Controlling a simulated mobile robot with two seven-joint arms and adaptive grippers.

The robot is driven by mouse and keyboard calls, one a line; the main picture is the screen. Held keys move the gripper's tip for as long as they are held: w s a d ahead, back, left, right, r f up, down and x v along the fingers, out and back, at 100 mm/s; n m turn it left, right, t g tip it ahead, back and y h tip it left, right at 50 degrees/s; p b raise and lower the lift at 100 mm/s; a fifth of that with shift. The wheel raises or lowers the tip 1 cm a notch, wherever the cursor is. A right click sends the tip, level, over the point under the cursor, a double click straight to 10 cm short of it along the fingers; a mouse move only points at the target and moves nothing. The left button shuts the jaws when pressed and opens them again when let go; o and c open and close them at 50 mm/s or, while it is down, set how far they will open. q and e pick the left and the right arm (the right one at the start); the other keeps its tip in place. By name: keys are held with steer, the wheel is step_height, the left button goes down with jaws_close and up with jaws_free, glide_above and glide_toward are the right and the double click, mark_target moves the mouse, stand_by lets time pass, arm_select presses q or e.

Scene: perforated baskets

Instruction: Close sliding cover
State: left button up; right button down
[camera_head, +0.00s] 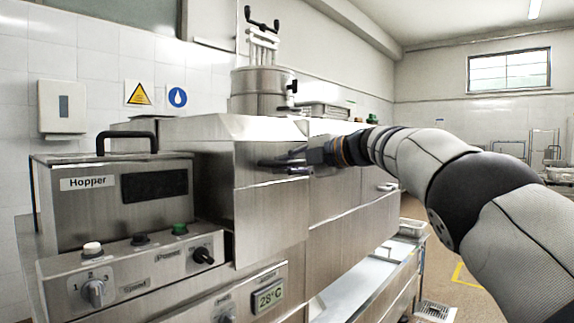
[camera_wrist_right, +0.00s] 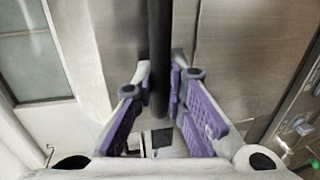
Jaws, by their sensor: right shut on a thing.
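The sliding cover appears to be the brushed steel panel (camera_head: 270,212) on the front of the steel machine; its exact edges are hard to tell from the housing. My right gripper (camera_head: 282,164) reaches in from the right against this panel. In the right wrist view my right gripper (camera_wrist_right: 161,82) has its two purple-padded fingers on either side of a dark bar-like handle (camera_wrist_right: 160,35), shut on it. The handle stands in front of steel sheet. In the head view the fingers mostly hide the handle. My left gripper is in neither view.
A hopper box (camera_head: 110,200) with a black top handle stands left of the panel, above a control panel (camera_head: 135,262) with knobs. A steel pot-like unit (camera_head: 262,92) sits on top. A temperature display (camera_head: 268,297) is below.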

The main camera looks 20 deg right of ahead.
steer(key=shift+d, duration=0.1)
steer(key=c, duration=1.9)
jaws_free()
steer(key=shift+c, duration=0.2)
steer(key=o, duration=0.3)
steer(key=shift+s+d, duration=0.15)
steer(key=shift+s, duration=0.1)
steer(key=shift+o, duration=0.2)
steer(key=shift+w, duration=0.1)
steer(key=v, duration=1.2)
steer(key=shift+f, duration=0.1)
